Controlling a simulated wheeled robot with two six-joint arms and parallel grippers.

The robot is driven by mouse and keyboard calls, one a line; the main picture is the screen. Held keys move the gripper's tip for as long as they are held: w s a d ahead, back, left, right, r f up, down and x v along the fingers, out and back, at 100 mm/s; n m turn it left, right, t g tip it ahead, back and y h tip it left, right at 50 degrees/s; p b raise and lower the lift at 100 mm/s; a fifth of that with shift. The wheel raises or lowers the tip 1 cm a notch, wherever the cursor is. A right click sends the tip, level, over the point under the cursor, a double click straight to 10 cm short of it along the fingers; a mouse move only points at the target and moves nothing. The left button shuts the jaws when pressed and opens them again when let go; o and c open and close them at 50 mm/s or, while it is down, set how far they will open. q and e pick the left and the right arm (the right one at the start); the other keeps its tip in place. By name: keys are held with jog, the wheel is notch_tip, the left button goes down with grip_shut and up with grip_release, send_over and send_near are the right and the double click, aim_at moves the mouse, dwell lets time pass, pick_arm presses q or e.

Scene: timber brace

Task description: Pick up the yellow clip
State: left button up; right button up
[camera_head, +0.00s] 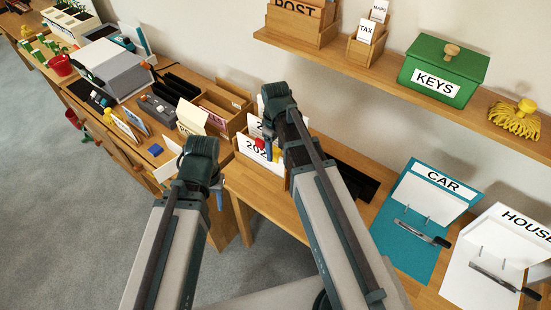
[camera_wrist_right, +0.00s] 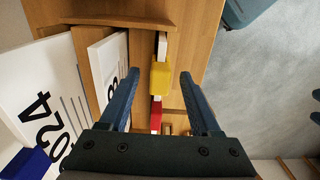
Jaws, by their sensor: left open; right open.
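The yellow clip (camera_wrist_right: 160,77) is a small block on the edge of a wooden piece in the right wrist view. It also shows in the head view (camera_head: 276,155), just under my right arm's end. My right gripper (camera_wrist_right: 160,73) is open, its two fingers on either side of the yellow clip with a gap to each; whether it is at the clip's height is hard to tell. My left gripper (camera_head: 217,196) points down, left of the clip, over the front of the desk; its fingers are mostly hidden by my wrist.
A red clip (camera_wrist_right: 156,117) sits close to the yellow one, and a blue clip (camera_wrist_right: 28,163) is at lower left. White numbered cards (camera_wrist_right: 48,110) stand beside them in a wooden holder. The teal CAR board (camera_head: 403,247) and white HOUSE board (camera_head: 455,284) lie to the right.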

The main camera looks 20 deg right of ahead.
jog(key=shift+f, duration=0.5)
pick_arm(q)
jog(key=shift+f, duration=0.45)
pick_arm(e)
jog(key=shift+r, duration=0.1)
grip_shut()
pick_arm(q)
jog(key=shift+r, duration=0.2)
pick_arm(e)
jog(key=shift+r, duration=0.15)
